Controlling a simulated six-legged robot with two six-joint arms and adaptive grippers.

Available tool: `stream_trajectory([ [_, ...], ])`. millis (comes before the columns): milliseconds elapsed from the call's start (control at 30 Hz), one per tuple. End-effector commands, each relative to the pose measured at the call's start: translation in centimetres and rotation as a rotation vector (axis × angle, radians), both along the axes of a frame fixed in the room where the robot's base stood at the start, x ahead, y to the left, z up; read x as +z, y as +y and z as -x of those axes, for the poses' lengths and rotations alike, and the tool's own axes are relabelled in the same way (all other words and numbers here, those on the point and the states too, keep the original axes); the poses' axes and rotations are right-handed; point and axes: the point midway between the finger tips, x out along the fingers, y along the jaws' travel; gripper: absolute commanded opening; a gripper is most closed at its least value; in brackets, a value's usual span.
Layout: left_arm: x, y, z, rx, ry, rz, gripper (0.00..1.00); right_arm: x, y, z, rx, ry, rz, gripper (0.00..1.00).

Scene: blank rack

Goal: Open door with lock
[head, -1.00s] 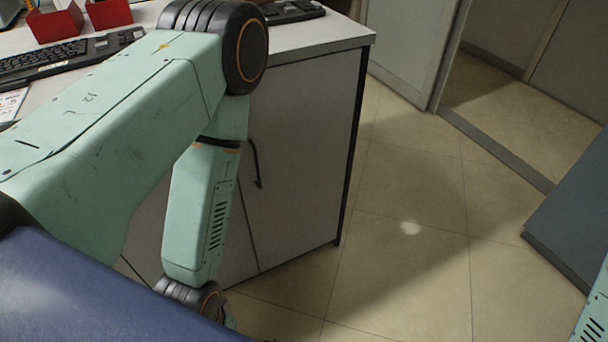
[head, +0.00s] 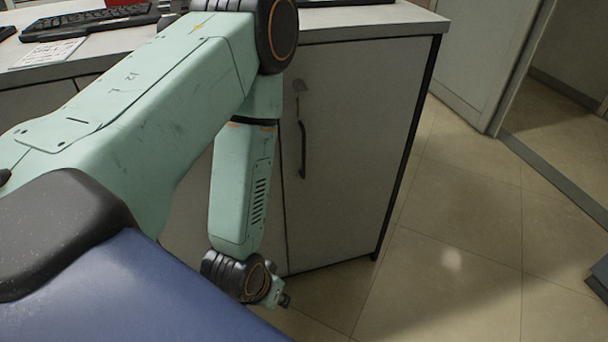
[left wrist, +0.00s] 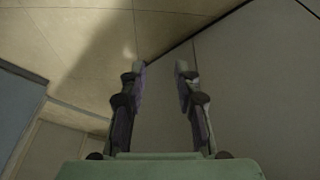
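The cabinet door (head: 350,150) is a pale grey panel with a dark vertical handle (head: 302,150). A small lock fitting with something hanging at it (head: 299,86) sits just above the handle; whether a key is in it is too small to tell. The door is closed. My left arm hangs in front of the cabinet, its wrist low and left of the handle. In the left wrist view my left gripper (left wrist: 160,67) has its two fingers apart with nothing between them. A grey panel, probably the cabinet, fills the right of that view. My right gripper is not in view.
The desk top (head: 370,20) above the cabinet holds a keyboard (head: 85,22) and a paper (head: 46,54). Tiled floor (head: 455,215) is clear to the right of the cabinet. A doorway threshold (head: 560,180) runs at the far right.

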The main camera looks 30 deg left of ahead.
Motion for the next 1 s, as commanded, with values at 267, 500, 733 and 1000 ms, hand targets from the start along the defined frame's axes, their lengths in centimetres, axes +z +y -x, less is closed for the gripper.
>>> stream_trajectory([
  [267, -1.4, 3.6, -11.5, 0.081, -0.449, -0.056, 0.32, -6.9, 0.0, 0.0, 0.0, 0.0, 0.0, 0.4],
  [500, 4.3, 7.9, -18.9, 0.142, -0.901, -0.179, 0.32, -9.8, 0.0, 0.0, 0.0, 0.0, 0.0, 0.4],
  [733, 10.6, 9.5, -20.7, 0.148, -1.17, -0.283, 0.32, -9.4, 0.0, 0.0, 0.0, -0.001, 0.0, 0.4],
  [1000, 11.8, 10.0, -22.0, 0.146, -1.227, -0.314, 0.32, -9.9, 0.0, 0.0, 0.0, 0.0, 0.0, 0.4],
])
